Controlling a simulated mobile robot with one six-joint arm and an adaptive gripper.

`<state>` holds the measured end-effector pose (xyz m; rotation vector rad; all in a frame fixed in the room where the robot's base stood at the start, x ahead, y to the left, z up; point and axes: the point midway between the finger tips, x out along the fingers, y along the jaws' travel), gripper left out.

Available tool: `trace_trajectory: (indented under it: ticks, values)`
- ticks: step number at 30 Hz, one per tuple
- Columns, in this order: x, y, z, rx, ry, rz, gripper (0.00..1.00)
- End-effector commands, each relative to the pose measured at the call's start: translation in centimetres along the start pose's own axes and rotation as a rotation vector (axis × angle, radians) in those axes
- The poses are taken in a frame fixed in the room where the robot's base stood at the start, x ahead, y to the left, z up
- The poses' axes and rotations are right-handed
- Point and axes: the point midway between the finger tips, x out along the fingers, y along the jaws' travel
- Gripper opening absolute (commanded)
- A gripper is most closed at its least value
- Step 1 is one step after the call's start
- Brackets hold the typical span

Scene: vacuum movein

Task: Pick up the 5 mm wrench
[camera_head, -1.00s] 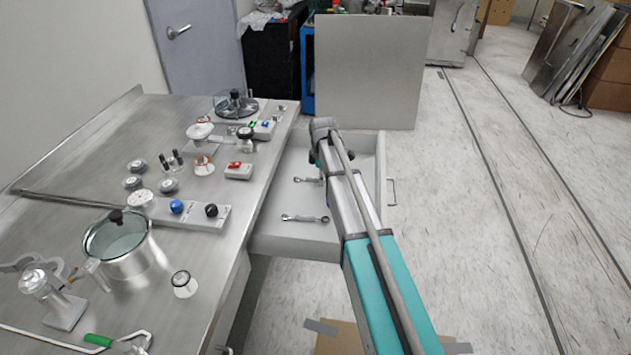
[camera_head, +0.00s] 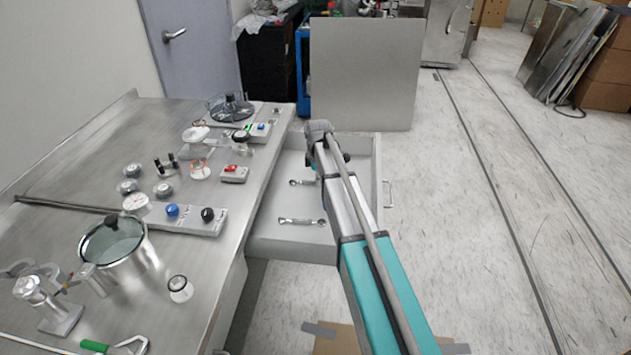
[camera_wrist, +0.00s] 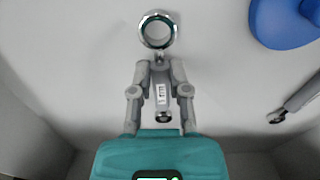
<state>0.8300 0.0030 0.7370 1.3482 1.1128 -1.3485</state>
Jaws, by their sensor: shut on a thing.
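In the wrist view a grey wrench (camera_wrist: 161,95) with a shiny ring end and a small white label lies between the fingers of my gripper (camera_wrist: 160,68). My gripper is shut on it around the shaft, just behind the ring. The label is too small to read, so I cannot tell its size. In the head view my gripper and this wrench are hidden behind my arm over the open drawer (camera_head: 285,241). Two other wrenches show in that drawer: a farther one (camera_head: 302,182) and a nearer one (camera_head: 302,221).
The wrist view shows a blue object (camera_wrist: 283,22) at upper right and part of another wrench (camera_wrist: 298,98) at the right edge. The drawer walls stand close around. The steel table (camera_head: 80,160) with a pot (camera_head: 122,250) and switch boxes is left; open floor is right.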

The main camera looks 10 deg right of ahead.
Motion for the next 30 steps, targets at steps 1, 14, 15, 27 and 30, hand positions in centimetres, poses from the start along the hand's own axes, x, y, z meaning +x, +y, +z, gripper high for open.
trace_trajectory:
  ticks: [1,14,15,27,30]
  values:
    - [-0.1,0.0,0.0,0.000,0.000,0.000,0.00]
    - [-2.3,0.0,0.0,0.000,0.000,0.000,0.00]
    - [-2.7,0.0,0.0,0.000,0.000,0.000,0.00]
    - [-7.3,-3.3,0.3,0.000,0.000,0.000,0.00]
    - [-8.5,-4.2,0.5,0.001,0.000,0.000,0.00]
